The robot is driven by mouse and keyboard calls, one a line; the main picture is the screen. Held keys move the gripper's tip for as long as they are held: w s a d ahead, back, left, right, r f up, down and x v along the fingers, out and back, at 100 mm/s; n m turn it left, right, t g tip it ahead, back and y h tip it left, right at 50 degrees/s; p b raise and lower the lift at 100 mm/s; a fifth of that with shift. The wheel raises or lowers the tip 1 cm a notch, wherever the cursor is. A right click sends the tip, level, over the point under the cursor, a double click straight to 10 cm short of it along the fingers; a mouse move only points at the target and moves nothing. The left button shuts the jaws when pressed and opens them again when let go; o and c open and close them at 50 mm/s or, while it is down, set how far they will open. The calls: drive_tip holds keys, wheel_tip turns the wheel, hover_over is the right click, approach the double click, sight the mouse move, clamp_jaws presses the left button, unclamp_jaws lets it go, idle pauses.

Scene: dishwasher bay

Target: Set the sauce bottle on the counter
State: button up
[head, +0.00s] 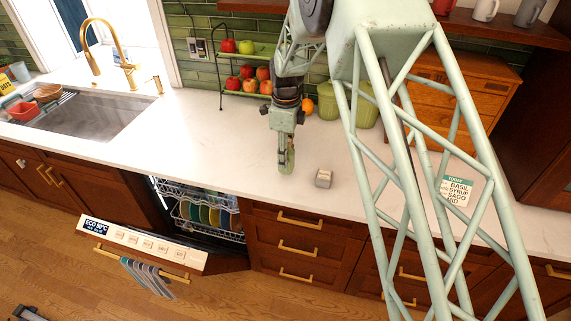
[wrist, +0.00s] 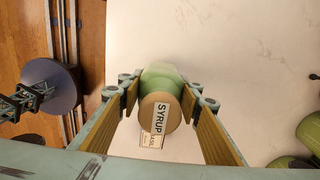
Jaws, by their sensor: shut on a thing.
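My gripper (head: 286,138) points down over the counter (head: 225,140) and is shut on a green bottle (head: 287,161). The bottle hangs upright below the fingers, near the counter's front edge. I cannot tell whether its base touches the counter. In the wrist view the bottle (wrist: 158,112) is seen from above between both fingers, with a tan cap. A white label on it reads SYRUP, with a smaller label partly visible below. I see no label reading sauce.
A small grey block (head: 323,178) stands just right of the bottle. A two-tier fruit rack (head: 245,92), green canisters (head: 328,103) and a wooden cabinet (head: 460,95) line the back. The dishwasher door (head: 140,243) hangs open below. Counter left of the bottle is clear.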

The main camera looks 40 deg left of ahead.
drive_tip(key=shift+a+f, duration=0.2)
drive_tip(key=shift+f, duration=1.55)
drive_tip(key=shift+f, duration=0.15)
drive_tip(key=o, duration=1.2)
drive_tip(key=shift+c, duration=0.2)
drive_tip(key=shift+r, duration=6.15)
